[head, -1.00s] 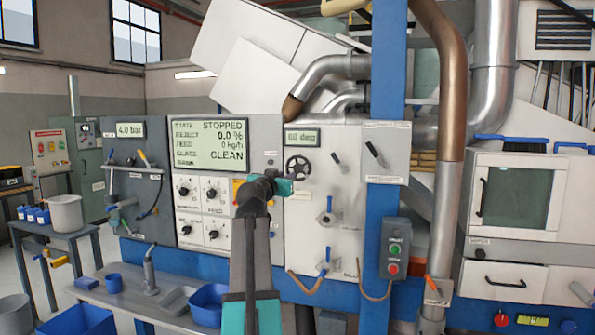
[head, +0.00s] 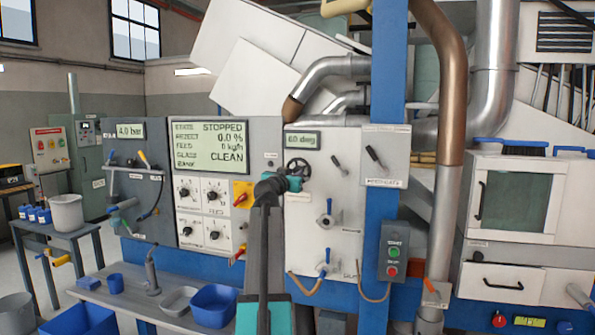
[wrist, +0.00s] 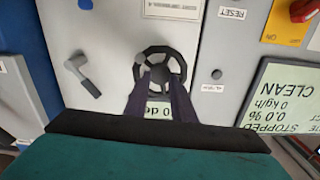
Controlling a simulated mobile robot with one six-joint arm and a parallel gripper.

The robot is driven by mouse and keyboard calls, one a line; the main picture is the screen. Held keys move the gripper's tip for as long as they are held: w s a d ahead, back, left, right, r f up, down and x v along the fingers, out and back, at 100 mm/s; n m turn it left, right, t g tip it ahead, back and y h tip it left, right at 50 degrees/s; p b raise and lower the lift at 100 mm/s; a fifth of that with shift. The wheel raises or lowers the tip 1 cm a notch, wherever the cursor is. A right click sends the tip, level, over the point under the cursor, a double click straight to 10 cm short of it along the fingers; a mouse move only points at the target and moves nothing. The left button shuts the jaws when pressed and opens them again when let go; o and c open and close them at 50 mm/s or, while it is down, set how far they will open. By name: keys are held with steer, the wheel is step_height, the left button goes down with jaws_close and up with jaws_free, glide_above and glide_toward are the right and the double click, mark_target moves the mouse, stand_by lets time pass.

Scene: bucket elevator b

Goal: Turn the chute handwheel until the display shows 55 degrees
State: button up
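The chute handwheel (head: 298,167) is a dark spoked wheel on the light grey panel. My gripper (head: 292,180) covers its lower part in the head view. In the wrist view, which is upside down, the handwheel (wrist: 160,65) with its round knob lies just beyond my two dark fingers (wrist: 160,76). The fingers have a gap between them and overlap the wheel's near rim in the picture; whether they touch it I cannot tell. The degree display (head: 302,140) sits above the wheel; its first digit is too small to read surely. It shows partly between the fingers (wrist: 158,108).
A lever (head: 339,163) is right of the wheel, with another lever (head: 375,156) beyond it. Blue-handled valves (head: 327,216) are below.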

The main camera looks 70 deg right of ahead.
steer(key=shift+w+d+p, duration=0.15)
steer(key=shift+d+p, duration=0.4)
steer(key=shift+d, duration=1.5)
steer(key=shift+c, duration=0.3)
jaws_close()
